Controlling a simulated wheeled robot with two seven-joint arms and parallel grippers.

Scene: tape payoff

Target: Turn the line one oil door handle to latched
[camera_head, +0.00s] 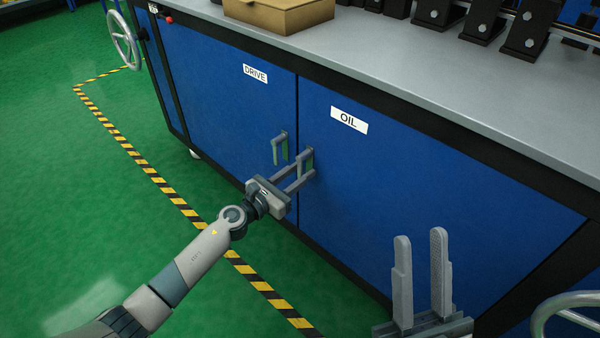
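The blue door with the white OIL label (348,120) is in the middle of the cabinet front. Its grey handle (308,154) is at the door's left edge, partly hidden by my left gripper (306,166). The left gripper's two fingers reach the handle from the lower left, with a gap between them. I cannot tell whether they touch or grip it. My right gripper (420,238) is open and empty at the bottom right, fingers pointing up, apart from the handle.
The DRIVE door (225,105) on the left has a similar handle (279,149) close to my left gripper. A cardboard box (278,14) sits on the grey worktop (400,60). Handwheels stand at the upper left (124,40) and lower right (566,312). Green floor is clear at left.

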